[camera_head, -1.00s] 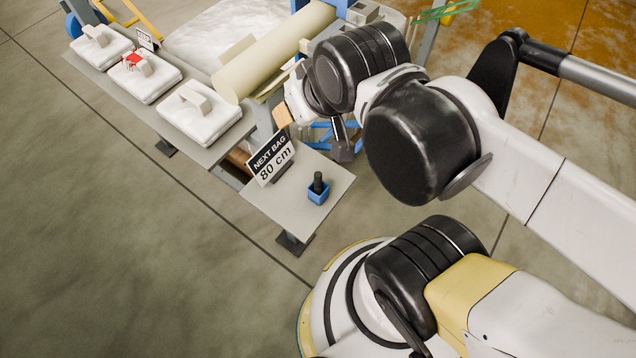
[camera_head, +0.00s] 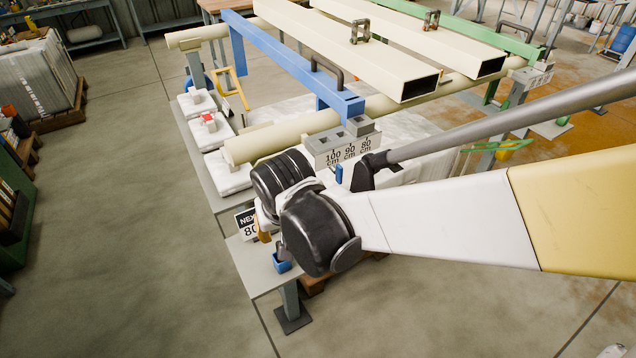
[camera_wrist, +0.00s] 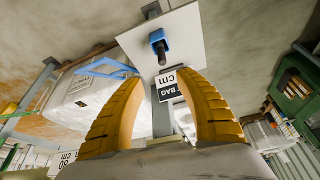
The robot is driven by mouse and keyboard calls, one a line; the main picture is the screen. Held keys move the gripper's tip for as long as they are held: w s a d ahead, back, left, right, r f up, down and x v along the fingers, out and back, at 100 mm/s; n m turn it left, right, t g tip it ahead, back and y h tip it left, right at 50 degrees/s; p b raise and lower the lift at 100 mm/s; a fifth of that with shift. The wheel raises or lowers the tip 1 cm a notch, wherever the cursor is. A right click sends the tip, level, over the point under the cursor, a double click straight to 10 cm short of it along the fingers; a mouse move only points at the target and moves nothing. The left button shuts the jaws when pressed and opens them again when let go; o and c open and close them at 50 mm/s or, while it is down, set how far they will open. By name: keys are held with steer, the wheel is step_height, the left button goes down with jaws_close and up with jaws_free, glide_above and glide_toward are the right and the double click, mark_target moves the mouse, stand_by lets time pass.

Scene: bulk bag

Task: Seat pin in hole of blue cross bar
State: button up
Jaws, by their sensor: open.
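A dark pin (camera_wrist: 160,49) stands in a small blue holder (camera_wrist: 158,37) on a grey side table (camera_wrist: 185,25). The pin lies beyond the fingertips. In the head view only a bit of orange finger shows behind my wrist. The blue cross bar (camera_head: 285,62) lies far beyond, with a grey block (camera_head: 345,140) marked 100, 90 and 80 cm near its end. I cannot make out its hole.
A black and white "next bag" sign (camera_head: 246,224) stands on the side table close to the fingers. White packs (camera_head: 228,172) lie on the shelf behind. Cream beams (camera_head: 345,45) and a cream roller (camera_head: 275,137) fill the area beyond. Open floor lies at front left.

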steer(key=b+x, duration=0.1)
steer(key=x, duration=0.2)
steer(key=b+x, duration=0.1)
steer(key=x, duration=0.3)
steer(key=b+x, duration=0.2)
steer(key=x, duration=0.1)
steer(key=shift+s+a+f, duration=0.2)
steer(key=shift+f, duration=0.25)
steer(key=shift+r, duration=0.1)
jaws_close()
